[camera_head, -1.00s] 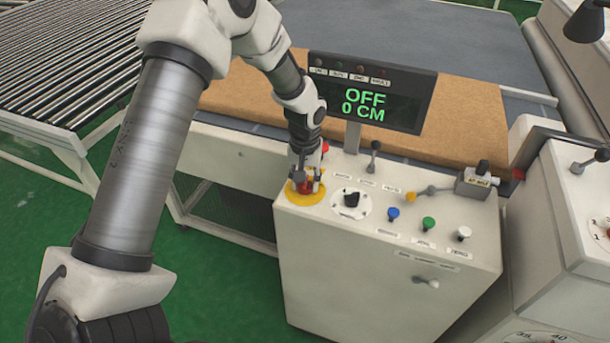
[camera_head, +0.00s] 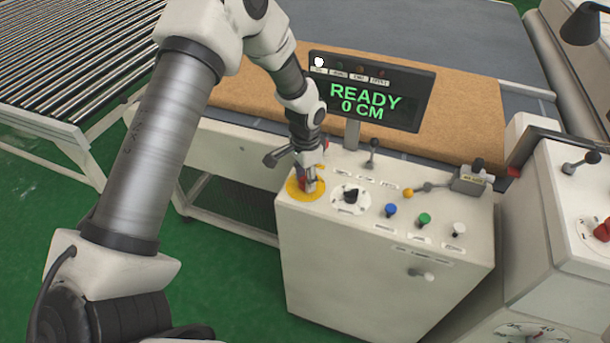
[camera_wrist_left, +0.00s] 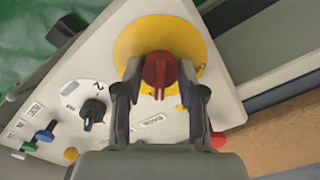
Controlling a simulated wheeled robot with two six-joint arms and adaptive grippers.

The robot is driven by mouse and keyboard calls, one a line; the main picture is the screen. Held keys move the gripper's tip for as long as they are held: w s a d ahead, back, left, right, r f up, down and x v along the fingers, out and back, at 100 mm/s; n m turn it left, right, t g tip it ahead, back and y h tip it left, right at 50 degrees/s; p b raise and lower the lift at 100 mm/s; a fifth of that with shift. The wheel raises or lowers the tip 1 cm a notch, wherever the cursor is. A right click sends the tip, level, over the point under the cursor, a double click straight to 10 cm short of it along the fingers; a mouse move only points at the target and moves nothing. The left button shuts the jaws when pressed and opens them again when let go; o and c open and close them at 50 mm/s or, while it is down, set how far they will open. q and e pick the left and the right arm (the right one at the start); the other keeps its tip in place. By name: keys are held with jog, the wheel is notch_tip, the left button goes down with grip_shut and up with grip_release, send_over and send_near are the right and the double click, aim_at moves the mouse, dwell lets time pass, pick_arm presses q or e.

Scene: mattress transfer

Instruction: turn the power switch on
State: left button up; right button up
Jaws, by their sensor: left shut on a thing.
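The power switch is a red knob on a yellow round plate (camera_head: 293,190) at the left corner of the control panel. My left gripper (camera_head: 308,184) reaches down over it, its fingers shut around the knob. In the left wrist view the red knob (camera_wrist_left: 160,72) sits between the two fingers (camera_wrist_left: 160,88) over the yellow plate. The display (camera_head: 370,92) reads READY and 0 CM, and its leftmost lamp (camera_head: 319,62) glows white. My right gripper is not in view.
Beside the switch is a black selector knob (camera_head: 350,196). Blue (camera_head: 390,210), green (camera_head: 424,219) and white (camera_head: 459,229) buttons stand to the right. A brown mattress (camera_head: 460,110) lies behind the panel. A roller conveyor (camera_head: 70,60) is at upper left.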

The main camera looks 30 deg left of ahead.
pick_arm(q)
jog(key=shift+s+f+m, duration=0.1)
jog(key=shift+f+m, duration=0.05)
jog(key=shift+m, duration=0.45)
jog(key=o, duration=1)
jog(key=shift+o, duration=0.6)
jog(key=shift+w+d, duration=0.1)
jog(key=shift+w, duration=0.1)
notch_tip(320, 180, up, 12)
